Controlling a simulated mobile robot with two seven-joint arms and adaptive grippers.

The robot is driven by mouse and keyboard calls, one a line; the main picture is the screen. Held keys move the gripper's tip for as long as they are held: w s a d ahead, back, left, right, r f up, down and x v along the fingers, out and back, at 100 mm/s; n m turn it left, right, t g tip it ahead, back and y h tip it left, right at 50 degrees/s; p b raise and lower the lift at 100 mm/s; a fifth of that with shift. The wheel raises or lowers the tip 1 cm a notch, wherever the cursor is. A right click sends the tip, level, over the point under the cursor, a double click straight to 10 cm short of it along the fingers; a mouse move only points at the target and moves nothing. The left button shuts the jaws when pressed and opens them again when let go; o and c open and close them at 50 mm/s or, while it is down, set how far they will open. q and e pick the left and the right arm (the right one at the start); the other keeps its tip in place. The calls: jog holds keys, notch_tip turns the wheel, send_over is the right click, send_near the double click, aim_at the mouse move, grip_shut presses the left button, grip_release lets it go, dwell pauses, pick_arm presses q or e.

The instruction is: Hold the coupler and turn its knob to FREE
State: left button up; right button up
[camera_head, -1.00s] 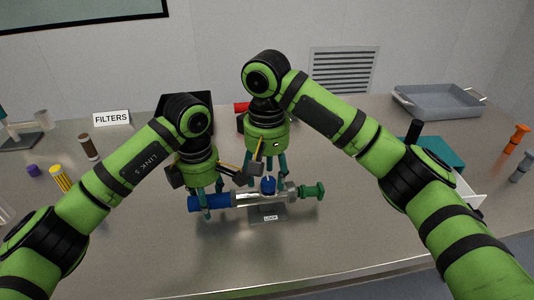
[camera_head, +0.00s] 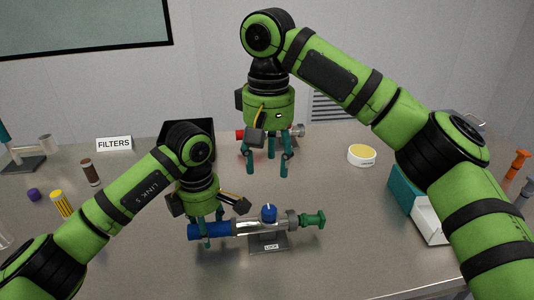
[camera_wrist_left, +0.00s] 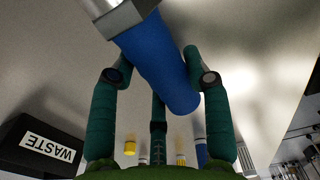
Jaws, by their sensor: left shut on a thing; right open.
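The coupler is a silver cylinder (camera_head: 247,228) lying level on a small grey stand (camera_head: 268,242) marked LOCK. It has a blue left end (camera_head: 194,231), a green right end (camera_head: 313,220) and a blue knob (camera_head: 268,213) on top. A pale mark shows on the knob, but its exact setting is too small to read. My left gripper (camera_head: 208,234) is shut on the coupler's blue end, which also shows between its fingers in the left wrist view (camera_wrist_left: 160,65). My right gripper (camera_head: 266,168) is open and empty, raised above and behind the knob, apart from it.
A red-ended cylinder (camera_head: 240,134) lies behind my right gripper. A teal and white box (camera_head: 420,205) and a round yellow-topped dish (camera_head: 362,155) stand to the right. A FILTERS sign (camera_head: 114,143) and small jars are at left. The table front is clear.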

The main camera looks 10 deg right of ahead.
pick_arm(q)
jog(key=o, duration=1.5)
jog(key=shift+o, duration=0.2)
notch_tip(320, 180, up, 12)
